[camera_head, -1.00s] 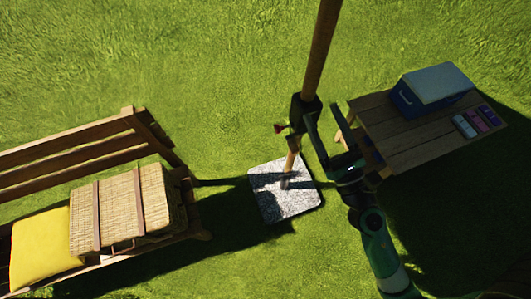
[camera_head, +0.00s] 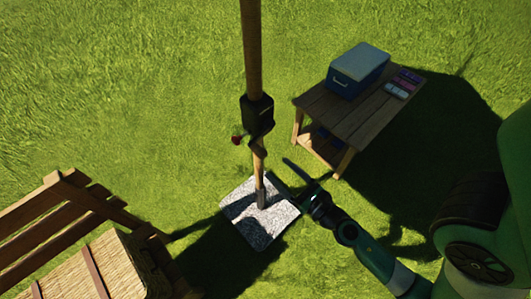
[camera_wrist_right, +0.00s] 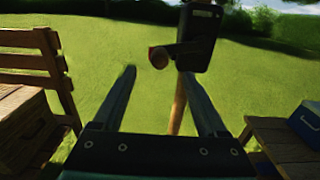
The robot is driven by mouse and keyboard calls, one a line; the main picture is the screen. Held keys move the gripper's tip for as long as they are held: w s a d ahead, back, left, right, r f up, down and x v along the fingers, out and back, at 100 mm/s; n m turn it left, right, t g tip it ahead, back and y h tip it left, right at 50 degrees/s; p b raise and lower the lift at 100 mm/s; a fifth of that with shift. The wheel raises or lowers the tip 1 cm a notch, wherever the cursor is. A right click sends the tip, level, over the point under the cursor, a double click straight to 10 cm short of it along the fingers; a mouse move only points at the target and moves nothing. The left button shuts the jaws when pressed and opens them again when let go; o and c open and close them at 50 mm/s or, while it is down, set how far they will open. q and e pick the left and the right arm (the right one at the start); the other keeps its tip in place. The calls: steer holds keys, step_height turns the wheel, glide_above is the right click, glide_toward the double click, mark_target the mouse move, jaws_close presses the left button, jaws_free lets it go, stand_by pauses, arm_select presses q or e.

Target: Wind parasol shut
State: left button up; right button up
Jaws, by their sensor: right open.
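The parasol's wooden pole (camera_head: 252,50) stands in a speckled stone base (camera_head: 262,222). A black crank housing (camera_head: 257,115) is fixed on the pole, with a red crank knob (camera_head: 236,140) at its left. The canopy is out of view. My right gripper (camera_head: 277,168) is open and empty, below and to the right of the housing in the head view. In the right wrist view, the red knob (camera_wrist_right: 159,57) appears between and just above the open fingertips, with the housing (camera_wrist_right: 197,38) above the right finger. The left gripper is not in view.
A wooden bench (camera_head: 45,225) with a wicker hamper (camera_head: 110,262) is at lower left. Open grass lies around the pole.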

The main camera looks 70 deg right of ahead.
mark_target(265, 156)
steer(key=p+x, duration=0.2)
steer(key=x, duration=0.6)
steer(key=shift+r+p, duration=0.1)
steer(key=shift+p, duration=0.25)
steer(key=shift+w+d, duration=0.3)
steer(key=shift+w, duration=0.3)
